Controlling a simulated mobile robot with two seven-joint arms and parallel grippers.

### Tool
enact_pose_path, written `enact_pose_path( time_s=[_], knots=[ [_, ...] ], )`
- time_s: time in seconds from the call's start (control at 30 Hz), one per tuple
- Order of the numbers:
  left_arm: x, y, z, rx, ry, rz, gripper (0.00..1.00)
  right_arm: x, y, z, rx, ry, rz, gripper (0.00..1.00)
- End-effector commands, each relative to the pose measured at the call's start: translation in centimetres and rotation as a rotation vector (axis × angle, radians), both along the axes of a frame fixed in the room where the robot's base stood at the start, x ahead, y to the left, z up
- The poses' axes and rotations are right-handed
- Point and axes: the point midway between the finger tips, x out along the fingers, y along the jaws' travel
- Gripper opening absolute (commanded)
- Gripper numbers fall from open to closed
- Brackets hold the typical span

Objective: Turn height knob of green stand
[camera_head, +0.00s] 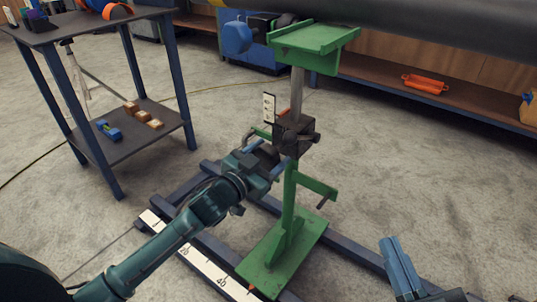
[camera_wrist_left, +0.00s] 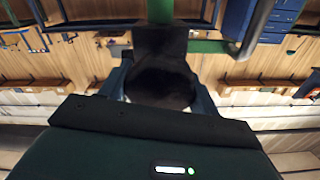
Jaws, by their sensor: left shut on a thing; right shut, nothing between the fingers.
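The green stand (camera_head: 288,205) stands upright right of centre in the head view, with a flat green base and a green cradle (camera_head: 315,40) on top. A dark clamp block (camera_head: 295,137) sits midway up its column. My left gripper (camera_head: 268,157) reaches it from the lower left and is shut on a dark round knob (camera_wrist_left: 160,85), which fills the space between the fingers in the left wrist view. In the head view the gripper mostly hides that knob. My right gripper (camera_head: 400,268) is shut and empty at the lower right, apart from the stand.
A large dark pipe (camera_head: 420,25) runs across the top. A dark side table (camera_head: 120,140) with small blocks stands at the left. Blue floor rails (camera_head: 260,202) and a white scale (camera_head: 205,265) lie around the stand's base. Concrete floor to the right is clear.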

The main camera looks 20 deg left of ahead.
Motion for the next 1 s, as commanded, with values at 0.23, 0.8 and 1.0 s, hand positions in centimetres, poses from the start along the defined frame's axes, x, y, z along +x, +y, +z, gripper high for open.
enact_pose_path(
  time_s=[0.23,0.8,1.0],
  knots=[
    [0.0,0.0,0.3,0.114,-0.039,-0.001,0.39,-0.1,-0.1,0.4,-0.022,0.014,-0.016,0.00],
    [0.0,-0.1,0.2,0.603,-0.217,-0.001,0.39,-0.2,-1.0,0.2,-0.143,0.015,-0.062,0.00],
    [0.0,-0.1,0.1,0.782,-0.284,-0.001,0.39,-0.3,-1.1,0.1,-0.164,0.022,-0.067,0.00]
  ],
)
